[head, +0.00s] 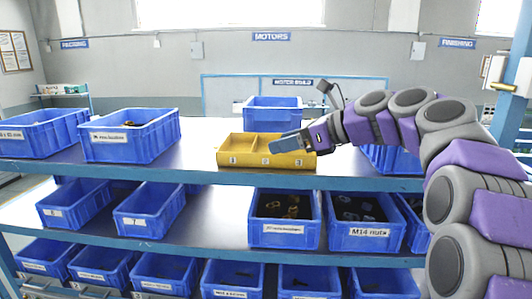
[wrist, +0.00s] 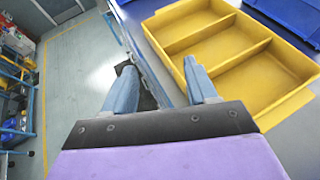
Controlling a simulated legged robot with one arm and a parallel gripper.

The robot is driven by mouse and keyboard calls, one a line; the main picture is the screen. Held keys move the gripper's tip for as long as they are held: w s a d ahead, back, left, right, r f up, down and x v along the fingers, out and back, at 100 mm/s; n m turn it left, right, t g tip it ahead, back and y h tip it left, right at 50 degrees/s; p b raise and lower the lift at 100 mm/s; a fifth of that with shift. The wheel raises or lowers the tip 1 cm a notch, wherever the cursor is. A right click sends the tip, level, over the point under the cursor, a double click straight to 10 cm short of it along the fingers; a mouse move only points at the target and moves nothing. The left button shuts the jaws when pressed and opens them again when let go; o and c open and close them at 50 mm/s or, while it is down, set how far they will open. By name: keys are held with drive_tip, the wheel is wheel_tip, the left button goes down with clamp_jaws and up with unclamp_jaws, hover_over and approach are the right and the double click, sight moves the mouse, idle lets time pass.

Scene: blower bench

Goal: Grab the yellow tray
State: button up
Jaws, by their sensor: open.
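The yellow tray (head: 240,159) sits on the top shelf near its front edge, with three compartments numbered along the front. It also shows in the wrist view (wrist: 226,72), right of my gripper, and looks empty there. My gripper (head: 275,147) reaches in from the right in the head view and covers part of the tray's right half. In the wrist view my gripper (wrist: 160,85) has its two blue-grey fingers apart with nothing between them. The right finger is close to the tray's near wall; I cannot tell whether it touches.
A blue bin (head: 272,114) stands right behind the tray. Blue bins (head: 131,143) stand at the left of the top shelf. Lower shelves hold several more bins (head: 285,235). The shelf top (head: 200,140) left of the tray is clear.

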sight(250, 154)
drive_tip(key=x, duration=0.3)
drive_tip(key=shift+w+a+f, duration=0.2)
drive_tip(key=shift+w+a, duration=0.05)
drive_tip(key=shift+w+d+f, duration=0.1)
drive_tip(key=shift+w+d, duration=0.05)
drive_tip(key=shift+d, duration=0.1)
drive_tip(key=shift+w+a+f, duration=0.2)
drive_tip(key=shift+w+f, duration=0.05)
drive_tip(key=shift+f, duration=0.05)
drive_tip(key=x, duration=0.5)
drive_tip(key=shift+s+a, duration=0.1)
drive_tip(key=shift+a, duration=0.1)
drive_tip(key=shift+s+a, duration=0.1)
drive_tip(key=shift+d, duration=0.7)
drive_tip(key=c, duration=0.6)
drive_tip(key=shift+a, duration=0.1)
drive_tip(key=c, duration=0.4)
drive_tip(key=shift+a, duration=0.25)
clamp_jaws()
